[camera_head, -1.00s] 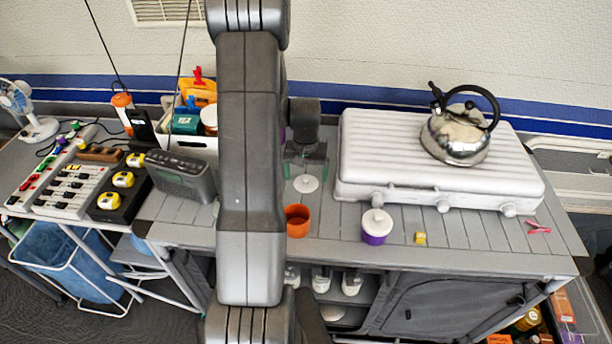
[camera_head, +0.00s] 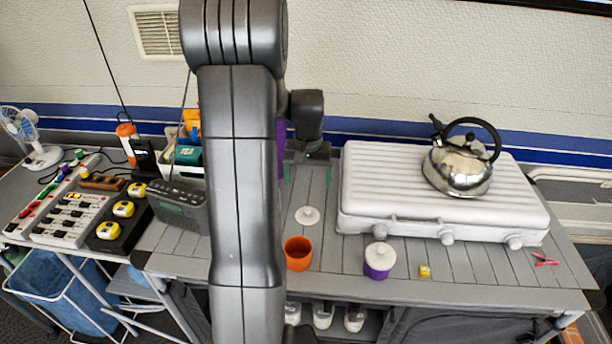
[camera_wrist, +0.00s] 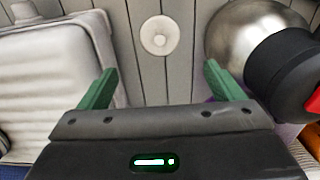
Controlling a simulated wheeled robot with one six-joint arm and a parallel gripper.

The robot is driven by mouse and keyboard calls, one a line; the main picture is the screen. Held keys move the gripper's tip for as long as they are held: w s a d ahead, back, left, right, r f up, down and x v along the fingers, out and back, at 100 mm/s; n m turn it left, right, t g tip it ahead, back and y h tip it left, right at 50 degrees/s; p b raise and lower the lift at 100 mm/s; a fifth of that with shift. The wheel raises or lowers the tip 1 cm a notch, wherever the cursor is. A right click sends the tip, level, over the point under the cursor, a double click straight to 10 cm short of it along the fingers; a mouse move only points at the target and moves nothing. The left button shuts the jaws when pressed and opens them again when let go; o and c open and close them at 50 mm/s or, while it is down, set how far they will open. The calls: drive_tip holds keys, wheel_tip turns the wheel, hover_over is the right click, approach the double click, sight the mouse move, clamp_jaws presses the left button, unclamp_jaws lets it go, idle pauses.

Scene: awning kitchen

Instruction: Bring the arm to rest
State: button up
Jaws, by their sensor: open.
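My arm crosses the middle of the head view from top to bottom. My gripper (camera_head: 308,172) is above the table, behind the white lid (camera_head: 308,216). In the wrist view my gripper (camera_wrist: 158,82) has its two green fingers wide apart with nothing between them. The white lid (camera_wrist: 160,35) lies flat on the grey slats beyond the fingertips, clear of them.
The white stove (camera_head: 440,195) with a steel kettle (camera_head: 461,165) stands right. An orange cup (camera_head: 298,254) and purple jar (camera_head: 379,262) stand in front. A radio (camera_head: 178,208) stands left. A rounded metal object (camera_wrist: 245,40) is close to the right finger.

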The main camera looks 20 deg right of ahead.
sight(308, 210)
drive_tip(key=shift+f, duration=0.15)
wheel_tip(308, 210, down, 12)
drive_tip(key=shift+f+p, duration=0.2)
drive_tip(key=shift+p, duration=0.15)
drive_tip(key=shift+r, duration=2.15)
drive_tip(key=shift+f, duration=0.1)
